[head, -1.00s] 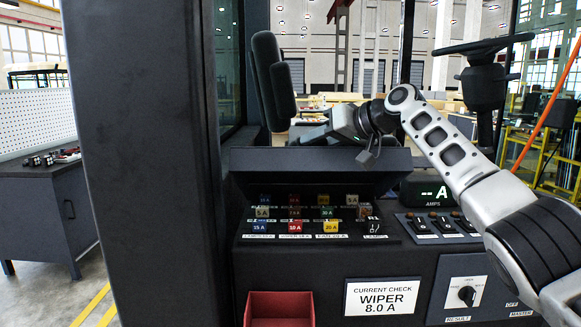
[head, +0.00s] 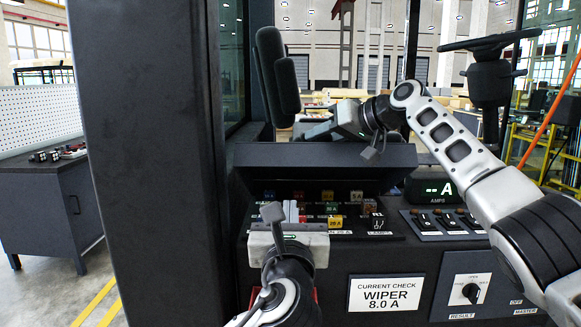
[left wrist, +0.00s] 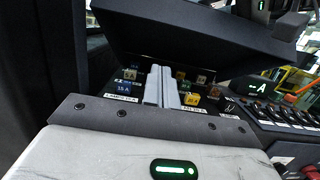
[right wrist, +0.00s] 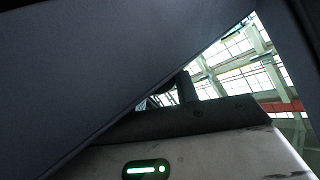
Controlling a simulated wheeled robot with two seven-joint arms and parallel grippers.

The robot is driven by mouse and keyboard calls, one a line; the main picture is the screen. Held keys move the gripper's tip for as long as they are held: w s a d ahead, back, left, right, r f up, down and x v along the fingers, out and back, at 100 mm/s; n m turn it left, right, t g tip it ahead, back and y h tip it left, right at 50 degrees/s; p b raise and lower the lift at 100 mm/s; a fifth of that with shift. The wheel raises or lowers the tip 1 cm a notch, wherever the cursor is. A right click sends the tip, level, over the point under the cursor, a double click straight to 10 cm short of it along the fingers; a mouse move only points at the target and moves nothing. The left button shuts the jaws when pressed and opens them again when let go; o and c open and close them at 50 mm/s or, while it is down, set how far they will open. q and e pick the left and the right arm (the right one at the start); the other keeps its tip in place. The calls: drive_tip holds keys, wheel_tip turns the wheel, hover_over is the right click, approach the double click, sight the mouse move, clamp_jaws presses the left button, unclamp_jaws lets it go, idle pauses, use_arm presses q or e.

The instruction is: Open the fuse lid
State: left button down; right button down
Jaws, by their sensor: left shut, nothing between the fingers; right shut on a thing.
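The dark fuse lid (head: 320,155) stands raised and tilted above the fuse panel, with the fuses exposed below. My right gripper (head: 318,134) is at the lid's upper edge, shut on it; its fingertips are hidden. The lid fills much of the right wrist view (right wrist: 120,60). My left gripper (head: 291,211) is shut and empty in front of the fuse rows, below the lid. Its closed fingers show in the left wrist view (left wrist: 162,86), between a blue fuse (left wrist: 125,87) and a yellow fuse (left wrist: 192,98). It hides some fuses in the head view.
An amp display (head: 432,189) and a row of switches (head: 445,222) lie right of the fuses. A "WIPER 8.0 A" card (head: 386,294) and a rotary knob (head: 470,292) are on the front face. A thick dark post (head: 150,160) stands at left.

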sight(291, 166)
use_arm(q)
drive_tip(key=w, duration=0.2)
drive_tip(key=w+r, duration=0.1)
drive_tip(key=w, duration=0.5)
drive_tip(key=shift+w+r, duration=0.15)
drive_tip(key=shift+r, duration=0.1)
use_arm(e)
drive_tip(key=shift+r, duration=0.15)
use_arm(q)
drive_tip(key=shift+w+r, duration=1.55)
drive_tip(key=shift+r, duration=0.1)
